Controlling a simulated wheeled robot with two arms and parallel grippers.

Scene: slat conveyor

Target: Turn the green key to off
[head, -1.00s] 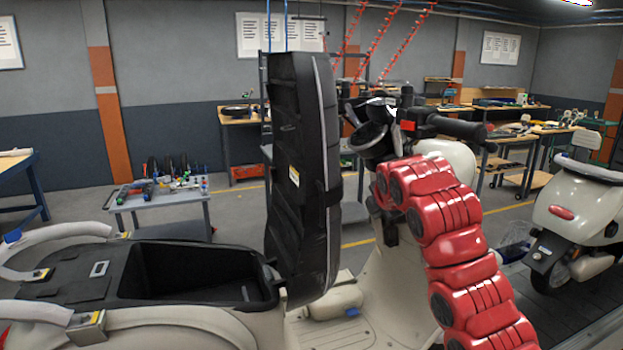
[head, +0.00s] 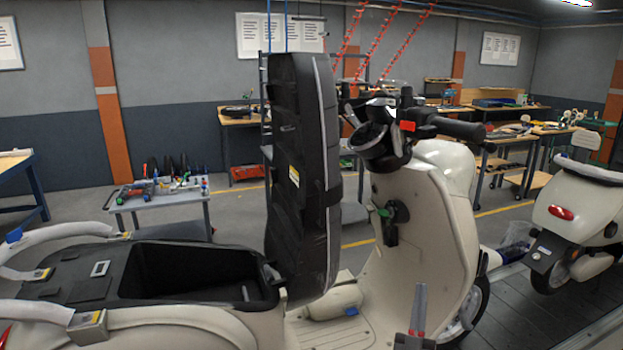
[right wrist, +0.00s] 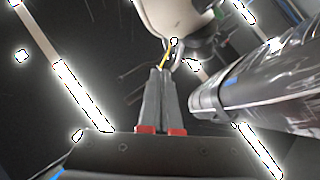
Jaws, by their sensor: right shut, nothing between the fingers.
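The green key (head: 384,212) sits in the black lock on the front inner panel of the cream scooter (head: 425,215). It is small here, and I cannot tell exactly how it is turned. My right gripper (head: 421,288) points up at the bottom of the head view, below and right of the key and apart from it. Its fingers are together and empty, as the right wrist view (right wrist: 160,72) also shows. I cannot make out the key in the wrist view. My left gripper is not in view.
The raised black seat (head: 302,180) stands left of the key, above the open storage bin (head: 195,275). The handlebar (head: 455,127) is above the key. A second scooter (head: 575,215) stands at the right. A tool cart (head: 165,200) is behind.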

